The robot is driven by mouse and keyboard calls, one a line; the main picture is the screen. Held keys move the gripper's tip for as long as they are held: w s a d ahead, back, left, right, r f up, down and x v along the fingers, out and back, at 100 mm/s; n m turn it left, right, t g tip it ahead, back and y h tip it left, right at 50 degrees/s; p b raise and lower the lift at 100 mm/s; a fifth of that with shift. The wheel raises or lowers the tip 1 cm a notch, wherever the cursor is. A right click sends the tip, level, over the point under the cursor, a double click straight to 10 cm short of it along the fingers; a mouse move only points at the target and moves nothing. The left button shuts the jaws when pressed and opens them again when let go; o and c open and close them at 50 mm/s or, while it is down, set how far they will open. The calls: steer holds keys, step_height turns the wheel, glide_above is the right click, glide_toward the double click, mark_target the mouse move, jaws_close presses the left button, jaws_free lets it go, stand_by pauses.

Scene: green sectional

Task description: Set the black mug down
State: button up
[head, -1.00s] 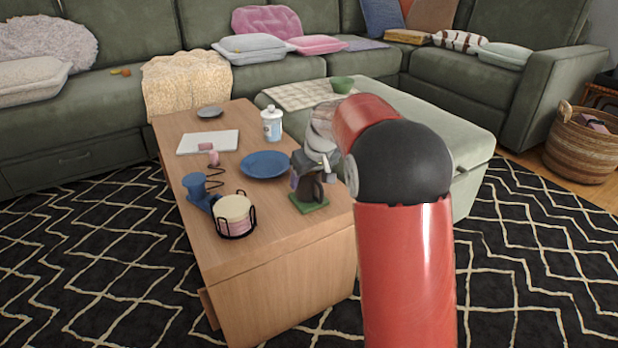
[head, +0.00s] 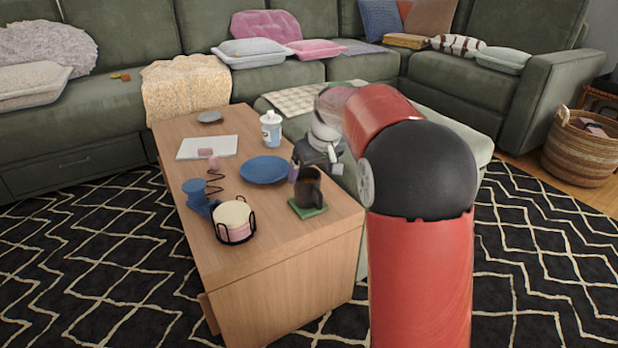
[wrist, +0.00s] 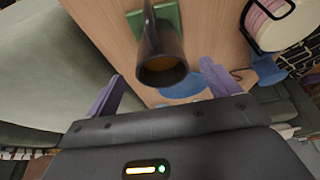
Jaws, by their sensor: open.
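The black mug (head: 307,187) stands upright on a green square coaster (head: 308,211) near the right front edge of the wooden coffee table. In the wrist view the mug (wrist: 163,68) lies ahead of the open fingers, with its dark rim toward the camera and brownish contents inside; part of the green coaster (wrist: 172,16) shows behind it. My gripper (wrist: 160,88) is open, with its two purple fingers spread on either side and apart from the mug. In the head view my gripper (head: 296,170) is just behind the mug, partly hidden by it.
The coffee table (head: 285,260) also holds a blue plate (head: 265,170), a white bottle (head: 271,130), a black wire holder with round coasters (head: 235,220), a blue object with a coil (head: 200,197) and a white laptop-like slab (head: 207,147). A green ottoman (head: 482,150) stands behind my arm.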

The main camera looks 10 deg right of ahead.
steer(key=v, duration=0.6)
steer(key=shift+p, duration=0.4)
steer(key=s+a+r+m, duration=0.1)
steer(key=s+r+m, duration=0.15)
steer(key=s, duration=1.25)
steer(key=s+f, duration=0.3)
steer(key=s, duration=0.6)
steer(key=s+f+m+t+h, duration=0.1)
steer(key=s+f, duration=0.2)
steer(key=s, duration=0.6)
steer(key=shift+s+a, duration=0.25)
steer(key=shift+r, duration=0.1)
step_height(320, 180, up, 9)
steer(key=p, duration=0.9)
